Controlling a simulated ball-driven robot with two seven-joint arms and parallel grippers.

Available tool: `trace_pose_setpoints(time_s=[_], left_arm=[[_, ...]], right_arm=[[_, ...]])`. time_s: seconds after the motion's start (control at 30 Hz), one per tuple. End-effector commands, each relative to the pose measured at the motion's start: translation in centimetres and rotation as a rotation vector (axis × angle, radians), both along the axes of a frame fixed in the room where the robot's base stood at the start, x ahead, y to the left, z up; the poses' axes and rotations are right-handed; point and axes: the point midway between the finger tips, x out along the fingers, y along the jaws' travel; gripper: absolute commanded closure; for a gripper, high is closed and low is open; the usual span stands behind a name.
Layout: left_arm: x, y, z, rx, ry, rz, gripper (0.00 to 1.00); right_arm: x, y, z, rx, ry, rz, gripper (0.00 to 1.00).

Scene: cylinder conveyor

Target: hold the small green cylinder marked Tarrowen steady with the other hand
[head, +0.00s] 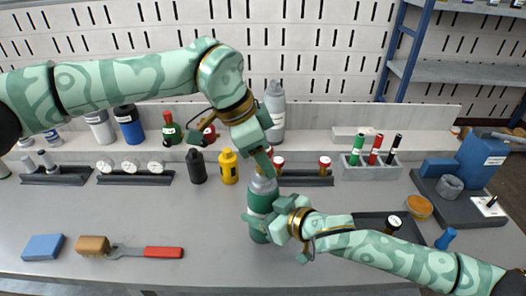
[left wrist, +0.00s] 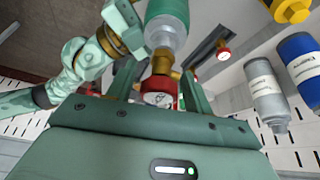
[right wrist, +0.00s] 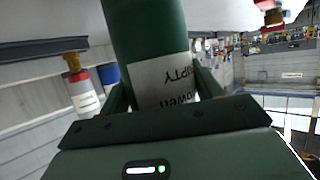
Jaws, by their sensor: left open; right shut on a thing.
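The green cylinder (head: 261,201) stands upright near the middle of the bench. My left gripper (head: 264,163) is open at the cylinder's top. In the left wrist view, a brass fitting with a red-rimmed gauge (left wrist: 160,92) at the cylinder's top lies between its fingers; I cannot tell whether they touch it.
A yellow bottle (head: 228,167) and a black bottle (head: 196,167) stand behind to the left. A tall grey cylinder (head: 275,112) stands behind. A red-handled tool (head: 150,252) and a blue block (head: 43,247) lie front left. A pen rack (head: 368,165) stands to the right.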

Motion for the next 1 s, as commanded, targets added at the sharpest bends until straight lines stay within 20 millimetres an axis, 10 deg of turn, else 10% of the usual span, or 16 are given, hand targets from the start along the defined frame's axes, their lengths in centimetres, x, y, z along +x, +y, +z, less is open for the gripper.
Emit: trace_pose_setpoints(time_s=[0.27, 0.47, 1.0], left_arm=[[0.00, 0.00, 0.01, 0.000, 0.001, 0.001, 0.49], [0.00, 0.01, 0.02, 0.000, 0.001, 0.001, 1.00], [-0.01, -0.05, 0.00, 0.000, 0.002, -0.511, 1.00]], right_arm=[[-0.01, 0.01, 0.00, 0.000, 0.000, 0.000, 0.63], [-0.01, 0.02, 0.01, 0.000, 0.000, 0.000, 0.63], [-0.01, 0.02, 0.01, 0.000, 0.000, 0.000, 0.63]])
